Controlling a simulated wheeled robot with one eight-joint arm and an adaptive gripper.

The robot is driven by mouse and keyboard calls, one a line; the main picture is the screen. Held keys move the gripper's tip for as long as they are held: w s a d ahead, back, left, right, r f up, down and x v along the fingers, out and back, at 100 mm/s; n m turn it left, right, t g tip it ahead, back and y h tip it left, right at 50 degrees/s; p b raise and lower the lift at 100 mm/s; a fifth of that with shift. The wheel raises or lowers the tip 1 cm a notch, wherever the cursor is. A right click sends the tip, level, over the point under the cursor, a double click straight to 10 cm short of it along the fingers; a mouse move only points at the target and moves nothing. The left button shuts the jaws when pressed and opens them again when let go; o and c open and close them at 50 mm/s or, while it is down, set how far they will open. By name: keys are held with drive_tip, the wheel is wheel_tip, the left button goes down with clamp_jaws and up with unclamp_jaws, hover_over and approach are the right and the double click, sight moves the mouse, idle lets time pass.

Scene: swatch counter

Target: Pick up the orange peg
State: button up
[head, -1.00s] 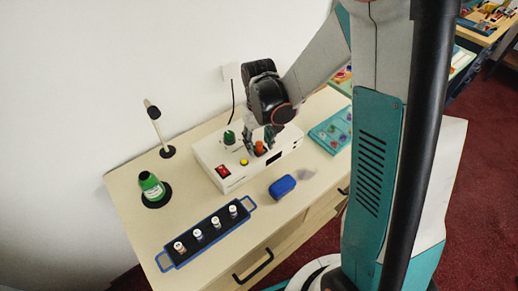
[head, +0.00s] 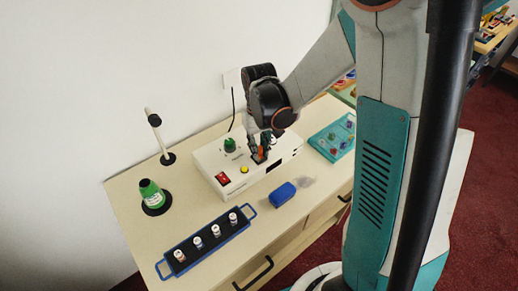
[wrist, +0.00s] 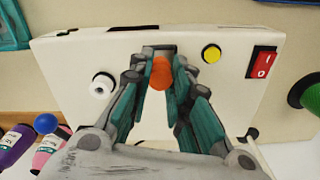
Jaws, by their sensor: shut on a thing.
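The orange peg (head: 261,154) is between the fingers of my gripper (head: 260,152), over the top of the white box (head: 212,163). In the wrist view the peg's round orange end (wrist: 161,73) shows between the fingertips of my gripper (wrist: 162,62), which is shut on it. The fingers hide much of the peg in the head view. I cannot tell whether its lower end touches the box.
The box top carries a red switch (head: 222,179), a yellow button (head: 244,169) and a green knob (head: 230,145). A blue case (head: 283,195), blue-handled vial rack (head: 188,261), green bottle (head: 151,194) and teal tray (head: 322,145) surround the box. Counter is clear between rack and case.

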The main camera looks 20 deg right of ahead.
wheel_tip(320, 180, up, 19)
drive_tip(key=p, duration=0.4)
drive_tip(key=shift+s+f, duration=0.1)
